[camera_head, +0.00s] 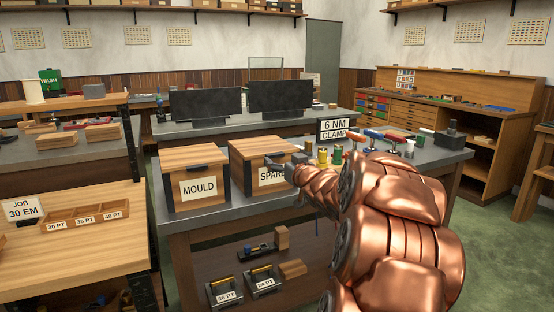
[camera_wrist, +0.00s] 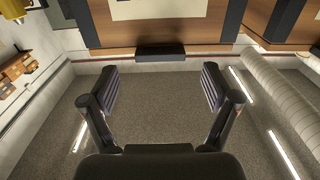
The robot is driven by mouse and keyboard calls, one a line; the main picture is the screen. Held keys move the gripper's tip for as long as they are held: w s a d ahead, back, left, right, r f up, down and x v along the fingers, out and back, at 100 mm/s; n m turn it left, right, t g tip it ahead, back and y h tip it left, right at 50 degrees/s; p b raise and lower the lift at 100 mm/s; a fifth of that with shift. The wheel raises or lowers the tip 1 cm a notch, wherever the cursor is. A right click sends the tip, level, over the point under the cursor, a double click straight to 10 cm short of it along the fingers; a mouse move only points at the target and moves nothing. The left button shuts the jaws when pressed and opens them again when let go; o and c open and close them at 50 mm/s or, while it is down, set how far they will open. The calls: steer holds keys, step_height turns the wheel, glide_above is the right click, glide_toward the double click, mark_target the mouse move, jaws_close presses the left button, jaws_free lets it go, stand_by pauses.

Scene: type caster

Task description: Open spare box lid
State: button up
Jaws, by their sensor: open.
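The spare box (camera_head: 244,173) is a wooden box with dark corner strips and a label reading "SPARE", partly hidden by my arm. Its wooden lid (camera_head: 262,148) lies shut on top. My gripper (camera_head: 280,164) is at the upper front of this box in the head view. In the wrist view, my gripper (camera_wrist: 160,90) is open and empty, its two dark fingers wide apart. A wooden box front with a pale label and a dark handle (camera_wrist: 160,52) shows beyond the fingers, centred between them. The picture there seems upside down.
The mould box (camera_head: 193,180) stands left of the spare box on the same grey bench (camera_head: 185,219). Two dark screens (camera_head: 205,103) are behind. Clamps and small pots stand to the right by a "6 NM CLAMP" sign (camera_head: 335,128). A job table (camera_head: 80,240) is at left.

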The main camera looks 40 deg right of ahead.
mark_target(276, 156)
steer(key=shift+x, duration=1.95)
steer(key=shift+c, duration=0.4)
